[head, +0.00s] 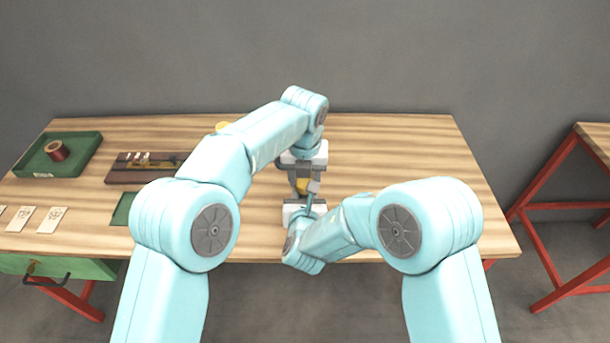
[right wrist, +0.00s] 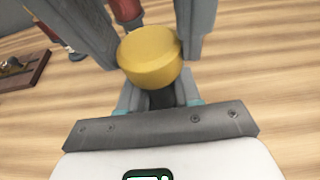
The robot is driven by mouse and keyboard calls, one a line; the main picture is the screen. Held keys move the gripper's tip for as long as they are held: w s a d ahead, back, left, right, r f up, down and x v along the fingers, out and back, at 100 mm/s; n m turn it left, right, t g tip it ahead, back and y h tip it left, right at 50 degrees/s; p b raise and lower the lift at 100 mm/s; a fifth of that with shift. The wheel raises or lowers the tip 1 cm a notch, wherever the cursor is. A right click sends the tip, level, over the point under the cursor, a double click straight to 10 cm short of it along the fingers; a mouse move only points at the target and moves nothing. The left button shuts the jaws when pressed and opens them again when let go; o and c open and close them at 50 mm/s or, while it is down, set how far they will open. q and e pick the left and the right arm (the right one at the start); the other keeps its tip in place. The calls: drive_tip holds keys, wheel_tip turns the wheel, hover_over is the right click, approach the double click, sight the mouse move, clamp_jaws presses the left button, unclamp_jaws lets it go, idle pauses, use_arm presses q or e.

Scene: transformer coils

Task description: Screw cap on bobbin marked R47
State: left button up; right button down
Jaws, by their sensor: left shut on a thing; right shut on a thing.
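A yellow cap (right wrist: 150,58) is at the fingertips of my right gripper (right wrist: 160,92) in the right wrist view. It also shows as a small yellow patch (head: 303,186) in the head view, between the two grippers. A red-brown part (right wrist: 126,12), which looks like the bobbin, shows just behind the cap and is mostly hidden. My left gripper (head: 304,176) points down and is shut, apparently on this bobbin. My right gripper is just below, shut on the cap. I cannot tell whether cap and bobbin touch. No R47 mark is readable.
On the wooden table (head: 390,150), a green tray (head: 85,150) holds a copper-coloured spool (head: 56,150). A dark brown rack (head: 125,172) with small parts is left of my arms. Pale cards (head: 50,220) lie at the front left. The table's right side is clear.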

use_arm(q)
drive_tip(key=m, duration=0.3)
drive_tip(key=shift+m+h, duration=0.3)
drive_tip(key=shift+m, duration=0.1)
drive_tip(key=o, duration=1.6)
drive_tip(key=shift+o, duration=0.2)
use_arm(e)
drive_tip(key=c, duration=0.7)
unclamp_jaws()
use_arm(q)
drive_tip(key=shift+f+b, duration=0.4)
use_arm(e)
drive_tip(key=v, duration=1.6)
drive_tip(key=shift+s, duration=0.15)
